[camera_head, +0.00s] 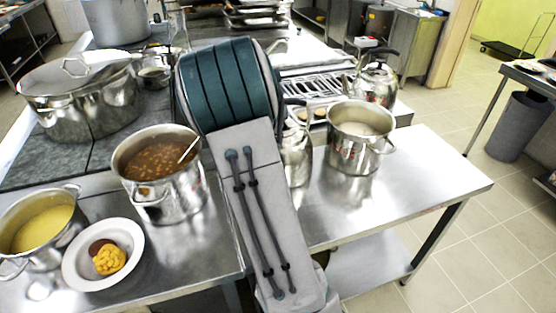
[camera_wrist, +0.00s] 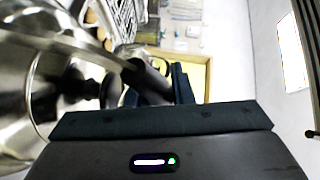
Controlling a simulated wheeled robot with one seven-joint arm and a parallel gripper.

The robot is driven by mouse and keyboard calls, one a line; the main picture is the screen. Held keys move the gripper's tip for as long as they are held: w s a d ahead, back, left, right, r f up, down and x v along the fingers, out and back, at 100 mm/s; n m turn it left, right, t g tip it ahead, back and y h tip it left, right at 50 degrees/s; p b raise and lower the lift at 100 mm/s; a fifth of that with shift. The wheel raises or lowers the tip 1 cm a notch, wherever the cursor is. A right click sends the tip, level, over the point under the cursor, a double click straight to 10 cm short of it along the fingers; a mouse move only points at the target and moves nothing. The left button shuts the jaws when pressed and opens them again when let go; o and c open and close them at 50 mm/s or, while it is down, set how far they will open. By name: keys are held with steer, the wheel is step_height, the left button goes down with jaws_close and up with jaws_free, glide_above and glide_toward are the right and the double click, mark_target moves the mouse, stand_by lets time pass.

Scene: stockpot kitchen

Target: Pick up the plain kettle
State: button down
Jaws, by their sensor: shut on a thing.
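A shiny steel kettle (camera_head: 297,160) with a black handle stands partly hidden behind my arm in the head view, just left of a steel pot. Its steel body (camera_wrist: 15,110) fills the left of the wrist view, and its dark handle (camera_wrist: 148,78) runs to my gripper (camera_wrist: 172,85). My gripper is shut on this handle; in the head view my arm hides the gripper. I cannot tell whether the kettle's base touches the table. A second steel kettle (camera_head: 373,82) with a dark handle stands farther back to the right.
A steel pot (camera_head: 355,150) stands close on the kettle's right. Left of my arm are a pot of beans (camera_head: 165,190), a pot of yellow soup (camera_head: 40,245), a white plate (camera_head: 75,275) and a large lidded stockpot (camera_head: 85,110). The steel table's right end (camera_head: 430,180) is clear.

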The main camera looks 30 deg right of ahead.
stand_by(0.4)
steer(key=shift+r, duration=0.2)
steer(key=shift+w+r, duration=0.1)
steer(key=shift+r, duration=0.05)
